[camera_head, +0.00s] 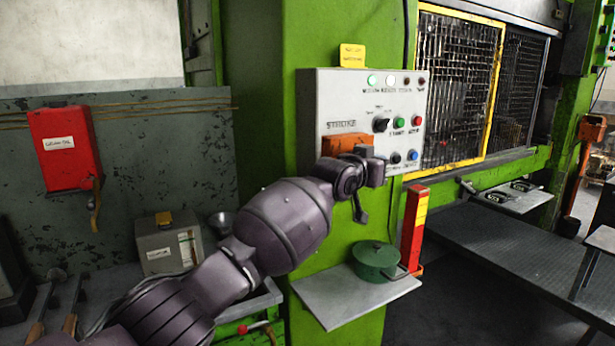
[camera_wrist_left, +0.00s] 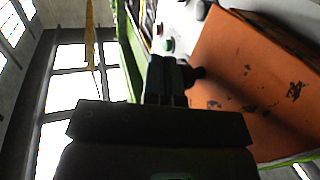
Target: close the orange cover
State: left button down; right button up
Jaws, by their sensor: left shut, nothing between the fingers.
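The orange cover (camera_head: 346,143) is on the grey control panel (camera_head: 350,95), below the STROKE label. My left wrist hides its lower part in the head view, and I cannot tell how far it stands open. In the left wrist view the cover (camera_wrist_left: 250,85) is a large, scuffed orange face at the right, close beside my fingers. My left gripper (camera_wrist_left: 167,75) is shut and empty, with its fingertips close to the cover's left edge; whether they touch it is unclear. My right gripper is not in view.
Lamps, buttons and a black knob (camera_head: 381,125) sit near the cover on the panel. Below are a shelf (camera_head: 330,303) with a green pot (camera_head: 376,260) and a red-yellow post (camera_head: 413,230). A yellow-framed mesh guard (camera_head: 497,85) stands to the right.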

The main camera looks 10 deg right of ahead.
pick_arm(q)
jog(key=shift+w, duration=0.15)
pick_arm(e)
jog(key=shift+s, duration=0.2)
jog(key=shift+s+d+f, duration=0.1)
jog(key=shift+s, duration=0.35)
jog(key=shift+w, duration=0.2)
